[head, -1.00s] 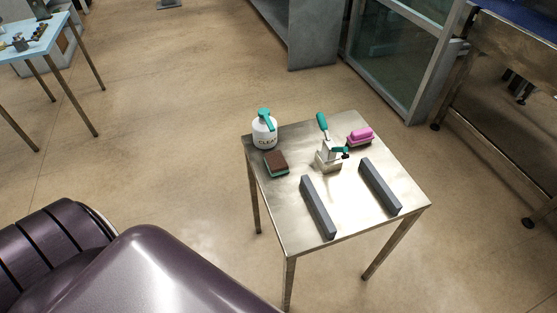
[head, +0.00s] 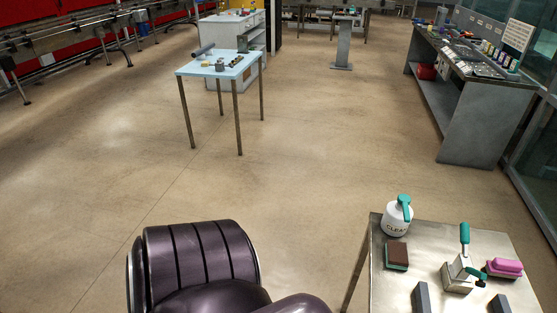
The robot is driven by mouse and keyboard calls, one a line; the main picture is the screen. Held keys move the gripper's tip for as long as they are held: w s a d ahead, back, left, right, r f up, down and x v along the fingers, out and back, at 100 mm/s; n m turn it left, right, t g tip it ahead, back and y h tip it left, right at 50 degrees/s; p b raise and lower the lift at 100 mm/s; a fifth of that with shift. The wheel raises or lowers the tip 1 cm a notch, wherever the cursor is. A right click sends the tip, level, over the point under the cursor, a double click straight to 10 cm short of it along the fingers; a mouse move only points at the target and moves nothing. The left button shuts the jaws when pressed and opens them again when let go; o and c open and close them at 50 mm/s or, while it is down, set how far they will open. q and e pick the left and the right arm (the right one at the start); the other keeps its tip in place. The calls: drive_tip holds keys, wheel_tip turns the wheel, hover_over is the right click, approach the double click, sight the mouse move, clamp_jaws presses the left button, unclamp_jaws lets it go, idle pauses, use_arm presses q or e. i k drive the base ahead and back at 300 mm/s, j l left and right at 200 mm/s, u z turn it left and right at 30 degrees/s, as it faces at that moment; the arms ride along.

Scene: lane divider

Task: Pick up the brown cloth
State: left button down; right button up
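I cannot make out a brown cloth for certain. A small block with a brown top and green underside (head: 397,255), which looks like a sponge, lies at the left of the steel table (head: 385,287) in the lower right of the head view. A light blue table (head: 203,69) farther off holds a grey roll (head: 203,49) and several small items too small to name. Neither of my grippers is in view; only dark purple parts of my own body show at the bottom.
A grey workbench (head: 487,124) stands at the upper right. Open brown floor lies between the tables.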

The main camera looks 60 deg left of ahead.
sight(397, 259)
drive_tip(key=u, duration=4.6)
drive_tip(key=z, duration=3.6)
drive_tip(key=l, duration=0.5)
drive_tip(key=i+l+z, duration=0.15)
drive_tip(key=l, duration=0.35)
drive_tip(key=k, duration=0.05)
